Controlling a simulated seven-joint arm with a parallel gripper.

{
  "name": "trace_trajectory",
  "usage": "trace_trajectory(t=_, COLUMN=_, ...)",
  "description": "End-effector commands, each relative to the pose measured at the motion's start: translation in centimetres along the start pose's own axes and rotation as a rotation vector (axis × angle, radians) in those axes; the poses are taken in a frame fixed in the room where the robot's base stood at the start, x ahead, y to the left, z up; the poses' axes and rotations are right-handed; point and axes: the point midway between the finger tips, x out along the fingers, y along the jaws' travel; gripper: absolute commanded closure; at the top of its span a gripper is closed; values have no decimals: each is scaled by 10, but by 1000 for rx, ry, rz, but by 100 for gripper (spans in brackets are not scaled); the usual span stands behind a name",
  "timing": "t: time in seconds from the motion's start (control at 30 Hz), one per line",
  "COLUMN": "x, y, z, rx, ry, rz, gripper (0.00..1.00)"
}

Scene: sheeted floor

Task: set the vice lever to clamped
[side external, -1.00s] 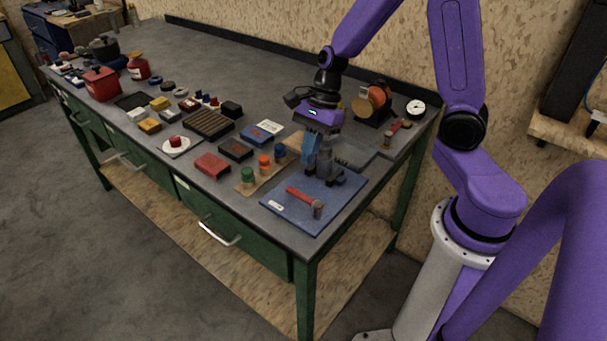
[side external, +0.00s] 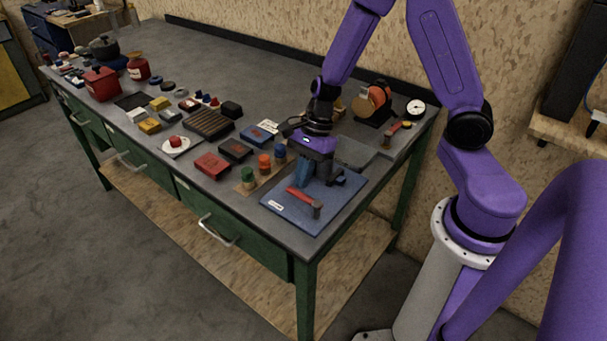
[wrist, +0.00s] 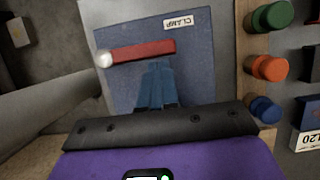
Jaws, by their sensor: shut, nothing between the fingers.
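The vice lever (side external: 301,195) is a red bar with a grey round post at its right end in the side view. It lies across a blue plate (side external: 285,212). In the wrist view the red lever (wrist: 145,52) has the pale round end at left, and a white label (wrist: 181,23) reading CLAMP, upside down, is near its other end. My gripper (side external: 303,182) is low over the plate, behind the lever. Its blue fingers (wrist: 154,72) are shut and empty, with tips close to the lever's side; I cannot tell whether they touch. My gripper hides most of the vice body.
Green (side external: 248,175), orange (side external: 265,163) and blue knobs (side external: 280,151) stand on a board left of the plate. A red box (side external: 212,165) sits farther left. A grey tray (side external: 355,152) and an orange spool (side external: 372,103) are behind. The table's front edge is close.

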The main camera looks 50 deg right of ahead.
Motion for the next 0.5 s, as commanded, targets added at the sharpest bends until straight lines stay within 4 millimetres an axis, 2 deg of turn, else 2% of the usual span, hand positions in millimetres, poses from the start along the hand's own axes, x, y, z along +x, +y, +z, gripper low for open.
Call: trace_trajectory(t=0.5, x=2, y=-3, z=5, rx=-76, ry=0, rz=31, gripper=100)
